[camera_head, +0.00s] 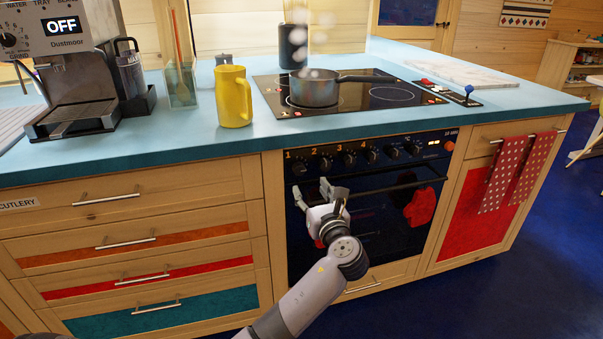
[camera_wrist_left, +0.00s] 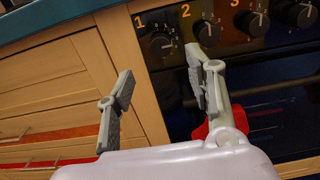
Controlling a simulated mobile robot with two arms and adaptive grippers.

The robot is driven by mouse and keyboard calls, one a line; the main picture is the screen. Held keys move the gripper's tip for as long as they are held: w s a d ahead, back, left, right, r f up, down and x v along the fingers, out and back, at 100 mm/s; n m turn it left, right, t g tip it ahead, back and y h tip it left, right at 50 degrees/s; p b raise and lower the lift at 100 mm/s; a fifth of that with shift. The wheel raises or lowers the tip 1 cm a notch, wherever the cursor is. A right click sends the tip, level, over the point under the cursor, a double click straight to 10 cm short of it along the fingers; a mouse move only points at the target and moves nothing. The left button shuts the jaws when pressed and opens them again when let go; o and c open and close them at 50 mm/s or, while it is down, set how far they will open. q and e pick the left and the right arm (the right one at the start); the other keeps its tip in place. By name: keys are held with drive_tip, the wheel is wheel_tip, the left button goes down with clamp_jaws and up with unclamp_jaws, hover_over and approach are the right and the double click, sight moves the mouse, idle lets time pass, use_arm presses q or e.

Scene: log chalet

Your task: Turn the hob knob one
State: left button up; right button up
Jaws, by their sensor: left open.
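Hob knob one (camera_head: 298,168) is a round dark knob at the left end of the oven's black control panel, under an orange "1". In the left wrist view, knob one (camera_wrist_left: 161,44) shows ahead, between and beyond the two fingers. Its pointer looks turned sideways there, though it is small. My left gripper (camera_head: 311,188) is open and empty, just below knob one and in front of the oven door. In the wrist view the left gripper (camera_wrist_left: 158,66) has its fingers wide apart, with none clearly touching the knob. My right gripper is not in view.
Knob two (camera_head: 325,164) sits close right of knob one; the right finger is near it in the wrist view. The oven handle (camera_head: 385,188) runs below. A pot (camera_head: 313,88) steams on the hob. A yellow jug (camera_head: 233,97) stands on the worktop to the left.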

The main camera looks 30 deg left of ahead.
sight(300, 170)
use_arm(q)
drive_tip(key=b+x, duration=0.1)
drive_tip(key=x, duration=0.8)
drive_tip(key=shift+w+a+b, duration=0.15)
drive_tip(key=shift+w+b, duration=0.05)
drive_tip(key=shift+b, duration=0.15)
drive_tip(key=shift+w+a, duration=0.3)
drive_tip(key=shift+a, duration=0.05)
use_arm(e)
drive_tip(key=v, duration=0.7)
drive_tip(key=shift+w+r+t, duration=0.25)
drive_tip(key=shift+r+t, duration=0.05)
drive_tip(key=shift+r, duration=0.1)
use_arm(q)
drive_tip(key=shift+c, duration=0.6)
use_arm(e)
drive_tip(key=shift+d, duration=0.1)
use_arm(q)
drive_tip(key=c, duration=1)
